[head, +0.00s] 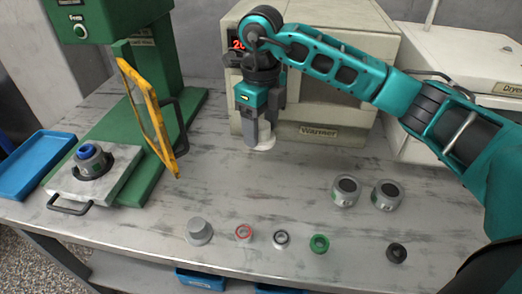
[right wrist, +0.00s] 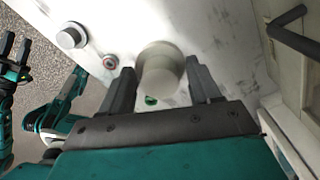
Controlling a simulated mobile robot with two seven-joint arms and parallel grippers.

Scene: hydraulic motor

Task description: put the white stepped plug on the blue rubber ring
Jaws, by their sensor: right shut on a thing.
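The white stepped plug (head: 264,141) is in my right gripper (head: 262,132), held above the table in front of the warmer. In the right wrist view the plug (right wrist: 160,66) sits between the two fingers of the right gripper (right wrist: 162,85). The blue rubber ring (head: 89,152) sits on top of a grey metal housing (head: 94,162) on the press plate at the left, well apart from the plug. My left gripper (right wrist: 14,46) shows only at the left edge of the right wrist view, with its fingers apart and nothing seen between them.
The green press (head: 165,60) has a yellow-framed guard (head: 152,115) between plug and ring. The warmer (head: 345,110) stands behind. A grey stepped piece (head: 199,230), several small rings (head: 319,243) and two metal housings (head: 345,190) are at the front. A blue tray (head: 35,163) is far left.

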